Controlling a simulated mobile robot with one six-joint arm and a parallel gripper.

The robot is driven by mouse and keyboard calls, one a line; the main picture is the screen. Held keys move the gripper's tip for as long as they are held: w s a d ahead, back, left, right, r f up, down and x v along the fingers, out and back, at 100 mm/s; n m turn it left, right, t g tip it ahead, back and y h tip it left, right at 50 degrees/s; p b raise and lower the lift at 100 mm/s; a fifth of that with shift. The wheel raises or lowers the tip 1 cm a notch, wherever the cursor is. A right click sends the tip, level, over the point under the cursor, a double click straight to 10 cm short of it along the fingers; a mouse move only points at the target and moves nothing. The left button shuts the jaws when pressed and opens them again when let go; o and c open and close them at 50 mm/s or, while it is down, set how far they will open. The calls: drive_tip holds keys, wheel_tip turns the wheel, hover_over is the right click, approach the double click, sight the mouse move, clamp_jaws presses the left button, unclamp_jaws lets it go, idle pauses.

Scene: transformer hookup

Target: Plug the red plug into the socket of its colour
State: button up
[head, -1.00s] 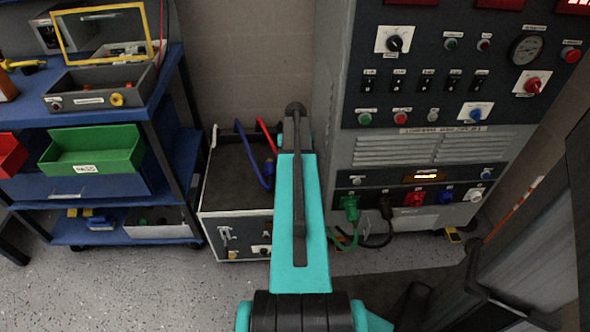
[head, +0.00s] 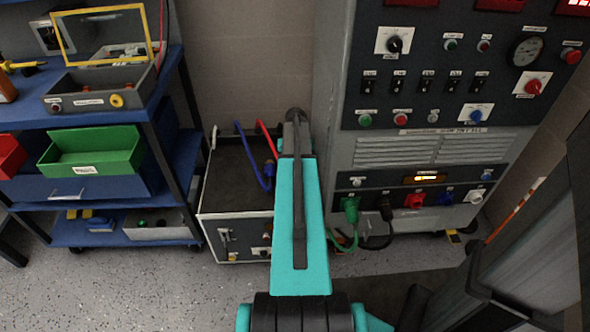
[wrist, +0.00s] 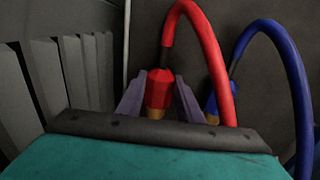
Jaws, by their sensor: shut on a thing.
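The red plug (wrist: 158,88) shows in the wrist view between the two grey fingers of my gripper (wrist: 158,98), which is shut on it. Its red cable (wrist: 205,50) arches up and over to the right. The red cable also shows in the head view (head: 267,138), but my arm hides the plug and gripper there. The red socket (head: 415,201) is on the lower panel of the grey cabinet, between the black plug and the blue socket (head: 446,198). It looks empty.
The blue plug (wrist: 211,105) with its blue cable (wrist: 290,70) is just right of my gripper. A green plug (head: 350,208) and a black plug (head: 385,208) sit in the panel, cables hanging. A blue shelf (head: 180,165) stands at left, beside the box (head: 232,190).

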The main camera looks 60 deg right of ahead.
drive_tip(key=shift+s+r+p, duration=0.1)
drive_tip(key=shift+r+p, duration=1.9)
drive_tip(key=shift+r, duration=1.05)
